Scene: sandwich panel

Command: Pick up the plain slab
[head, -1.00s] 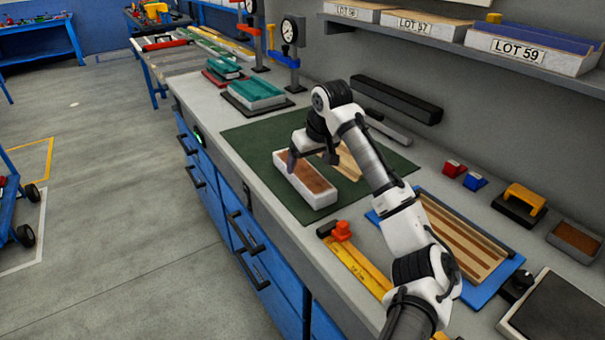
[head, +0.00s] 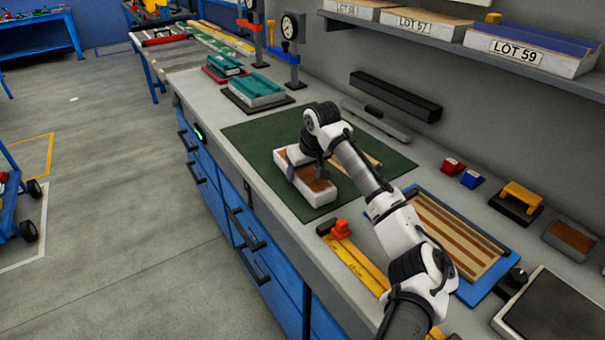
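A white block with a brown top (head: 316,185) lies on the green mat (head: 255,132). I cannot tell for sure whether it is the plain slab. My gripper (head: 307,173) is right over this block, pointing down, with its fingers apart. One finger shows at the block's left long side and the other in front of its brown top. I cannot tell whether either touches it. The arm hides part of the block. A pale wooden piece (head: 372,160) on the mat behind is mostly hidden by my arm.
A yellow rule with an orange clamp (head: 341,229) lies in front. A blue tray of wooden strips (head: 462,237) is at the right. Dial gauge stands (head: 292,30) and green-topped blocks (head: 255,86) stand at the back. A shelf with lot bins (head: 425,24) overhangs the right side.

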